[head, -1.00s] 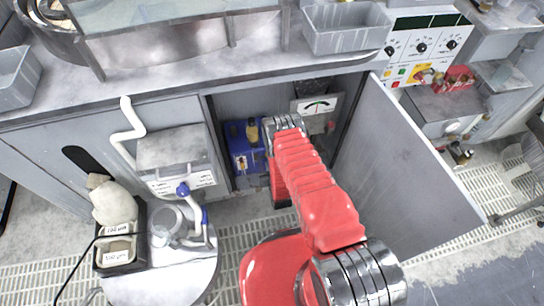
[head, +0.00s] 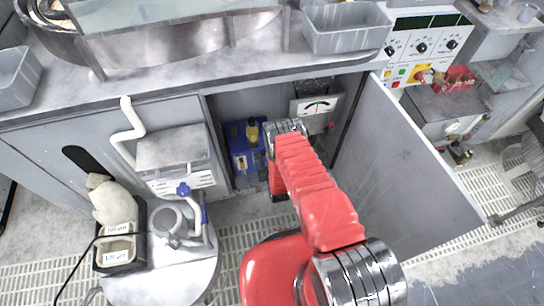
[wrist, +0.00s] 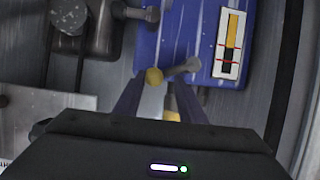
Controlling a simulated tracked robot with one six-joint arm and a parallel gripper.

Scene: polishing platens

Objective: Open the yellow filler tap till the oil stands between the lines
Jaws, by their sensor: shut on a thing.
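The blue pump unit (head: 242,150) stands inside the open cabinet, with a yellow part (head: 252,131) on top; it also fills the upper middle of the wrist view (wrist: 195,25). The yellow filler tap (wrist: 153,77) shows between the fingers of my gripper (wrist: 160,92), which is shut on it. The fingers partly hide the tap and its stem. The sight glass (wrist: 231,43) is a white-framed strip with two red lines. Its amber part reaches about the first red line from the picture's top; the rest looks dark. My wrist hides the fingertips in the head view.
The cabinet door (head: 395,165) stands open on the right. A dial gauge (head: 318,107) is close beside my wrist.

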